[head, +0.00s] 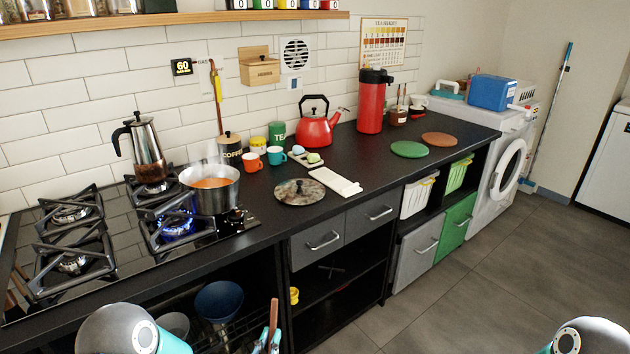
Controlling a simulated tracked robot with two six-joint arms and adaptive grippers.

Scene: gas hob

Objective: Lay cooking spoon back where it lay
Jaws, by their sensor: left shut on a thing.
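My left gripper (266,345) is at the bottom edge of the head view, in front of the counter and below its top. It is shut on the brown cooking spoon (272,316), whose stick-like upper part points up; its lower part is out of frame. A white flat long rest or board (336,181) lies on the counter, beside a round pot lid (300,192). A steel pot (211,198) with orange food stands on a lit burner. My right gripper is out of view; only part of its arm shows at the bottom right.
A moka pot (148,150) stands on a back burner of the hob. Cups (252,162), a red kettle (315,131) and a red flask (371,108) stand behind. The dark counter (368,160) is bare between the white board and the green mat (409,149). Open shelves lie below.

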